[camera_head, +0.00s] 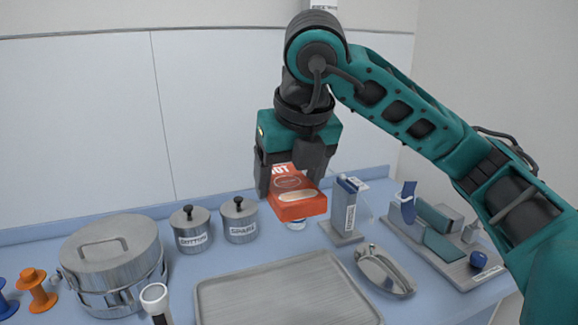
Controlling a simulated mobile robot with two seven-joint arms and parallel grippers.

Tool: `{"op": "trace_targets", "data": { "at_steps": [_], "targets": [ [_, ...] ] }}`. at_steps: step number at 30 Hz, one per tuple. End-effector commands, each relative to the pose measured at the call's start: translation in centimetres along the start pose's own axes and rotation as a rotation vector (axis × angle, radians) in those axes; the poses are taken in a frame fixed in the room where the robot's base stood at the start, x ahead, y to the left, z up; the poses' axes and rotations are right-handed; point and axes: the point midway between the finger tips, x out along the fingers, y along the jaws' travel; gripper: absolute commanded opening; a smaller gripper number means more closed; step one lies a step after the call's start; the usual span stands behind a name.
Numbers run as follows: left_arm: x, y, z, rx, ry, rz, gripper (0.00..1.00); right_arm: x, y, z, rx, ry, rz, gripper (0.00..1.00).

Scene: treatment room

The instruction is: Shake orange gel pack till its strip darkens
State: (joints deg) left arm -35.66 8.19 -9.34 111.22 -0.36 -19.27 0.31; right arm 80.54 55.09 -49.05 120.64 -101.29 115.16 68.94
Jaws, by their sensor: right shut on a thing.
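The orange gel pack (299,208) is in the middle of the head view, held in the air above the back of the counter. White letters, partly hidden, show on its upper part, and a pale, cream-coloured strip (296,196) shows near its lower edge. My right gripper (290,170) points down and is shut on the pack's upper part, its fingers covering part of it. My left gripper is not in the view.
An empty metal tray (285,298) lies below. Two lidded canisters (192,230) and a steel drum (112,262) stand left. A small box on a stand (343,208), a metal dish (384,270) and a grey board with several items (470,275) are right. A wall is behind.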

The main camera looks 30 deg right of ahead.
Motion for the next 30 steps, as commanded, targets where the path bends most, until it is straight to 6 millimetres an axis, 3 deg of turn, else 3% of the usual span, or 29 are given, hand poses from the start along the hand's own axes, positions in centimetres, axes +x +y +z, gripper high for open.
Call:
{"op": "trace_targets", "data": {
  "at_steps": [4,7,18,20,30],
  "targets": [
    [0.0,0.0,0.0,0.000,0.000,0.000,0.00,2.5,0.1,-1.1,-0.002,0.006,0.002,0.33],
    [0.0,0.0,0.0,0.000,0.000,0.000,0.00,2.9,0.0,-1.2,0.000,-0.002,0.002,0.33],
    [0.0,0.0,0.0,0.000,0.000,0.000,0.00,-2.6,0.0,1.1,0.002,-0.009,0.001,0.33],
    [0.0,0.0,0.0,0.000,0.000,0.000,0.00,-2.8,0.0,1.2,0.002,-0.004,0.001,0.33],
    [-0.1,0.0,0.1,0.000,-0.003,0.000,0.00,2.3,0.1,-1.0,-0.002,0.005,0.001,0.33]
  ]
}}
